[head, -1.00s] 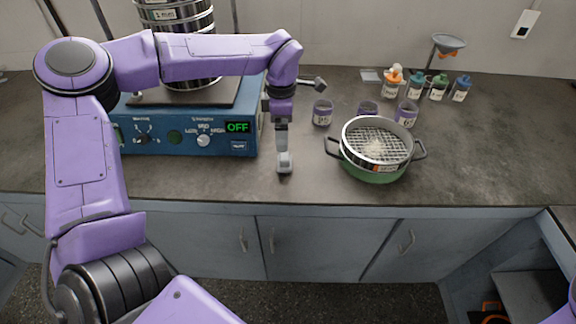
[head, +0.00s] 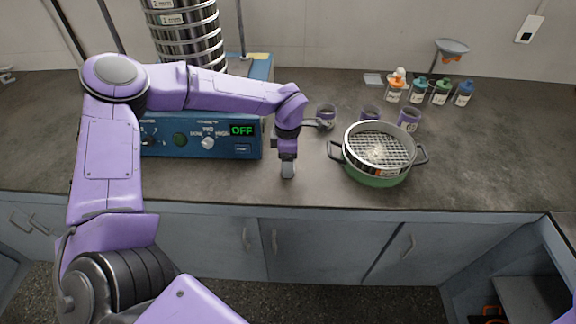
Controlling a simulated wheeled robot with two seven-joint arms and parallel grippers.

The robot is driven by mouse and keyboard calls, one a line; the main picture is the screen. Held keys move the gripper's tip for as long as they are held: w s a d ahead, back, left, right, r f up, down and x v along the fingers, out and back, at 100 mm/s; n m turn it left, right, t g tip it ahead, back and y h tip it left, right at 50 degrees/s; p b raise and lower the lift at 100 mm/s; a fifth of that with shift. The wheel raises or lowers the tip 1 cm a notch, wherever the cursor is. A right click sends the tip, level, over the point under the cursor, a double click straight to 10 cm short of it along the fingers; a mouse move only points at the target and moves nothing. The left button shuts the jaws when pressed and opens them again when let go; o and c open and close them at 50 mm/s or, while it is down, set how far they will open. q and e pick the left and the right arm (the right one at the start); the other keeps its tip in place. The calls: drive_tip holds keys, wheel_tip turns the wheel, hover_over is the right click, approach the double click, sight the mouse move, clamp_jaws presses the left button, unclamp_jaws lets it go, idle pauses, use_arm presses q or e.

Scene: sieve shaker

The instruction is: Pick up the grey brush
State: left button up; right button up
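My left gripper (head: 288,170) points down over the front part of the counter, between the blue shaker and the green pan. It is seen edge-on, so I cannot tell whether its fingers are open or shut. I cannot make out the grey brush for certain; a pale grey piece shows at the fingertips, but it may be the fingers themselves. My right gripper is not in view.
The blue sieve shaker (head: 208,146), its display reading OFF, stands behind my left arm with a sieve stack (head: 188,38). A green pan (head: 378,180) holds a sieve (head: 398,151). Labelled cups and bottles (head: 440,92) stand behind. The right counter is clear.

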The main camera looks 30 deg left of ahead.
use_arm(q)
drive_tip(key=shift+c, duration=0.9)
drive_tip(key=shift+r, duration=0.3)
wheel_tip(320, 180, up, 3)
drive_tip(key=shift+f, duration=0.1)
drive_tip(key=s+d+r+b, duration=0.2)
drive_tip(key=s+d+r, duration=0.4)
drive_tip(key=s+r, duration=0.3)
drive_tip(key=s, duration=0.3)
drive_tip(key=shift+s+d+r+b, duration=0.2)
drive_tip(key=shift+d+r+b, duration=0.1)
drive_tip(key=shift+b, duration=0.05)
